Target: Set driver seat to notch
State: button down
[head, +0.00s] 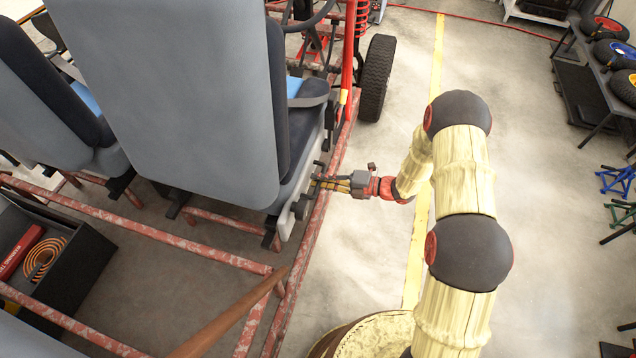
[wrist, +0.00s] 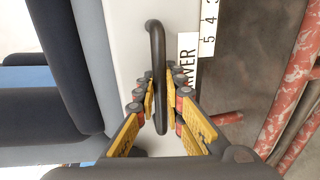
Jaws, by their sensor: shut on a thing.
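The driver seat (head: 185,95) stands in the kart frame, its pale grey back toward the head camera. In the wrist view its dark and grey cushions (wrist: 60,65) are at the left, beside a pale side panel (wrist: 128,40). A dark bent bar handle (wrist: 157,50) runs along this panel. My gripper (head: 320,183) reaches the seat's lower right side; in the wrist view its yellow-padded fingers (wrist: 161,100) are shut on the handle. A white label reading "...VER" (wrist: 187,60) and a numbered scale showing 5, 4, 3 (wrist: 209,28) are right of the handle. No notch pointer is clear.
Red, worn frame tubes (head: 310,245) run below and beside the seat. A second seat (head: 45,75) is at the left, with an open black toolbox (head: 80,265) below it. A wheel (head: 376,78) stands ahead. The floor right of the frame is mostly clear.

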jog(key=c, duration=1.9)
grip_release()
jog(key=shift+s, duration=0.3)
jog(key=v, duration=1.2)
